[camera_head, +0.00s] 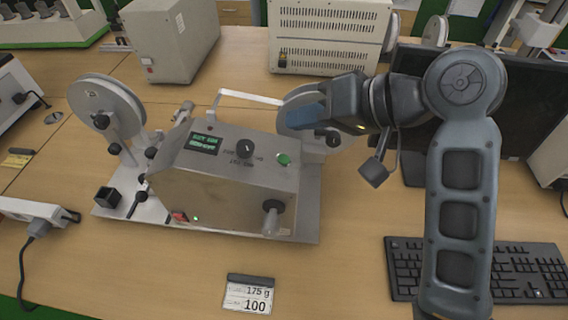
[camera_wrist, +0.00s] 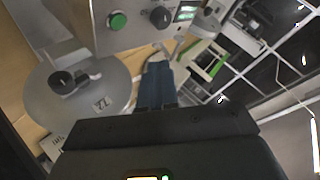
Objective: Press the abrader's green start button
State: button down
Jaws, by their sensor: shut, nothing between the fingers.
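The abrader (camera_head: 225,185) is a metal box with a sloped top panel, standing on a metal base plate on the wooden table. Its round green button (camera_head: 284,159) is at the right of the panel, beside a black knob (camera_head: 245,148) and a lit display (camera_head: 203,144). My gripper (camera_head: 303,118), with blue fingers, is shut and empty, behind and above the button, in front of the right-hand disc. In the wrist view the fingers (camera_wrist: 158,82) point toward the panel; the green button (camera_wrist: 118,20) is up and left of their tips, apart from them.
Metal discs stand at the abrader's left (camera_head: 98,97) and right (camera_head: 298,97). A keyboard (camera_head: 480,270) and a dark monitor (camera_head: 510,115) are at the right. A label stand (camera_head: 249,296) is in front. Grey boxes (camera_head: 330,38) stand behind.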

aim_at(293, 164)
jog(key=f+b, duration=0.1)
jog(key=f, duration=0.1)
jog(key=f+b, duration=0.1)
jog(key=b, duration=0.1)
jog(key=shift+a+f, duration=0.6)
jog(key=shift+f, duration=0.7)
jog(key=shift+f, duration=0.15)
dwell(0.8)
jog(key=shift+a+f, duration=0.1)
jog(key=shift+f, duration=0.1)
